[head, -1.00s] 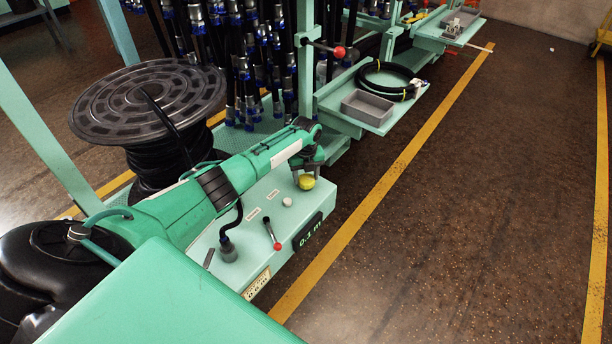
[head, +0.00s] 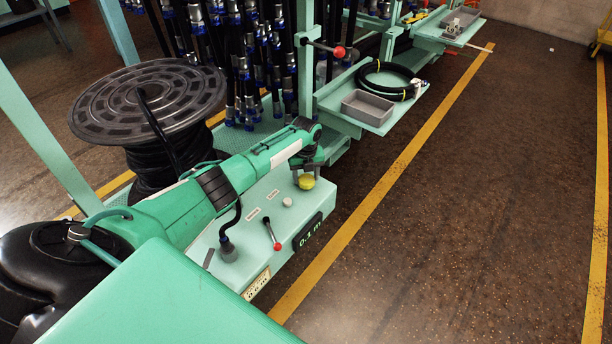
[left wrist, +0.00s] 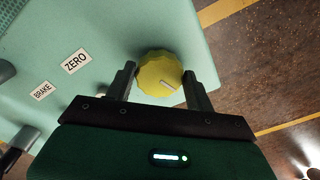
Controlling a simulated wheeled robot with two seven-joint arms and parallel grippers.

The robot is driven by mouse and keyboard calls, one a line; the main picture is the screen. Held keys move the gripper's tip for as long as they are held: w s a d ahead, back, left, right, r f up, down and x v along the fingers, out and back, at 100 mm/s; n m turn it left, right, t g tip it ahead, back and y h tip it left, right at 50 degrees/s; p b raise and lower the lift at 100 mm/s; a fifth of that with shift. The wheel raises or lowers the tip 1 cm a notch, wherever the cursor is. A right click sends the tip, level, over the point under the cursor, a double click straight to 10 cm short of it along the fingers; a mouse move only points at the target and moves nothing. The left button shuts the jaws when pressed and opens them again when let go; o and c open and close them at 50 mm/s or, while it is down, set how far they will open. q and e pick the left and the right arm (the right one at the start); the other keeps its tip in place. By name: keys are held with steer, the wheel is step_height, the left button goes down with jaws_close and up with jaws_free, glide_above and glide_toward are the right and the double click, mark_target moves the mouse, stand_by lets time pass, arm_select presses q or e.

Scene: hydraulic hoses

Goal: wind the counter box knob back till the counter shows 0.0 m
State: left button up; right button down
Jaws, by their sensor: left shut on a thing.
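The counter box (head: 262,226) is a pale green box with a dark display (head: 308,232) on its front that reads 0.1 m. The yellow knob (head: 306,182) sits on its top near the far right corner. My left gripper (head: 306,172) reaches down over the knob. In the left wrist view the knob (left wrist: 161,76) is between the two fingers of the left gripper (left wrist: 160,80), which are shut on it. A pale pointer mark shows on the knob's face, toward its lower right. My right gripper is not in view.
A red-tipped lever (head: 272,234) and a white button (head: 287,201) are on the box top, near ZERO and BRAKE labels. A large hose reel (head: 150,100) stands behind my left arm. A grey tray (head: 367,106) and coiled hose lie on a shelf beyond. Floor at right is clear.

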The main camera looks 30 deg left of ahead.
mark_target(306, 178)
arm_select(q)
steer(key=shift+r, duration=0.1)
steer(key=o, duration=1)
steer(key=shift+c, duration=0.2)
steer(key=shift+r, duration=0.25)
step_height(306, 178, up, 13)
steer(key=p, duration=0.3)
steer(key=shift+r, duration=0.15)
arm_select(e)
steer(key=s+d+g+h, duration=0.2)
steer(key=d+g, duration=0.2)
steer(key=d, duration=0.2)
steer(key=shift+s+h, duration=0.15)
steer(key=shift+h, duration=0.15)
